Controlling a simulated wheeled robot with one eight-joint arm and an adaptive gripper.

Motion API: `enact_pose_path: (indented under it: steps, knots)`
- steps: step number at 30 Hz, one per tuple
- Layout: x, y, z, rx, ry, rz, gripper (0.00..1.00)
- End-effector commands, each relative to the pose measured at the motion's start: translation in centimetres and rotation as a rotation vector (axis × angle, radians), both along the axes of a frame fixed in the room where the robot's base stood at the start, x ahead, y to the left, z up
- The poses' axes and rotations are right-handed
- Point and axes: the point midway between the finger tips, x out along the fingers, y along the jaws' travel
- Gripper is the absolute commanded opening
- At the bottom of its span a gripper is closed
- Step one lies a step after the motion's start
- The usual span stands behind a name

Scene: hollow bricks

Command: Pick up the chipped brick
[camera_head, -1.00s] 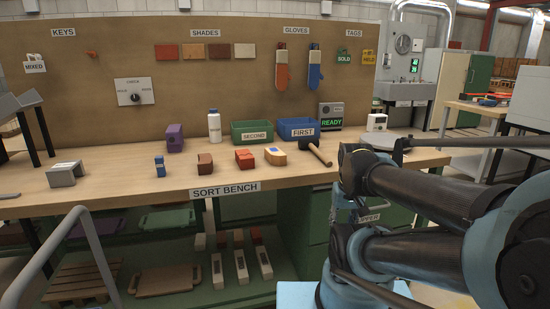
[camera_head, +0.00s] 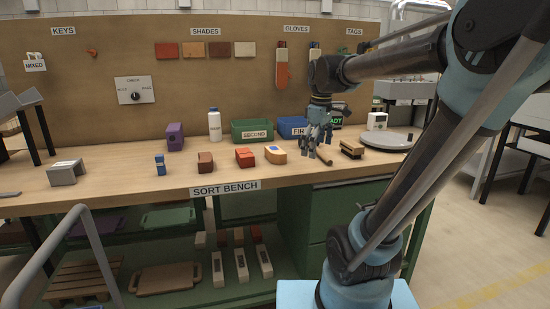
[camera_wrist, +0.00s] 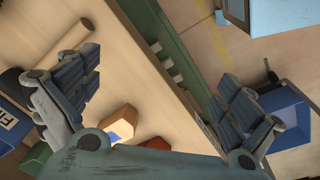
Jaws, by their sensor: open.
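Several bricks stand in a row on the sort bench (camera_head: 110,174): a brown one (camera_head: 205,162), an orange-red one (camera_head: 245,157) and a tan one with a blue patch on top (camera_head: 276,154). I cannot tell for sure which is chipped. My gripper (camera_head: 318,148) hangs over the bench to the right of the tan brick, apart from it. In the wrist view my gripper (camera_wrist: 158,75) is open and empty, its fingers wide apart. The tan brick (camera_wrist: 119,121) and the orange-red brick (camera_wrist: 155,143) show at the lower middle there, partly hidden by the gripper.
A green bin marked SECOND (camera_head: 251,131) and a blue bin marked FIRST (camera_head: 291,127) stand behind the bricks. A mallet's handle (camera_wrist: 72,42) lies below my gripper. A brush (camera_head: 351,149), a round plate (camera_head: 387,140), a white bottle (camera_head: 214,126) and a purple block (camera_head: 175,137) are nearby.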

Motion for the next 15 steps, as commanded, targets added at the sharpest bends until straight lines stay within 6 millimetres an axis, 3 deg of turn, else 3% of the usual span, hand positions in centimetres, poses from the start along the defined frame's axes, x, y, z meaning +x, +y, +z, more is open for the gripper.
enact_pose_path:
  steps: [1,6,15]
  knots:
    - [1.6,1.1,1.3,-0.006,0.005,0.075,1.0]
    - [6.2,4.4,4.6,-0.028,0.028,0.337,1.0]
    - [12.9,10.9,8.4,-0.052,0.063,0.757,1.0]
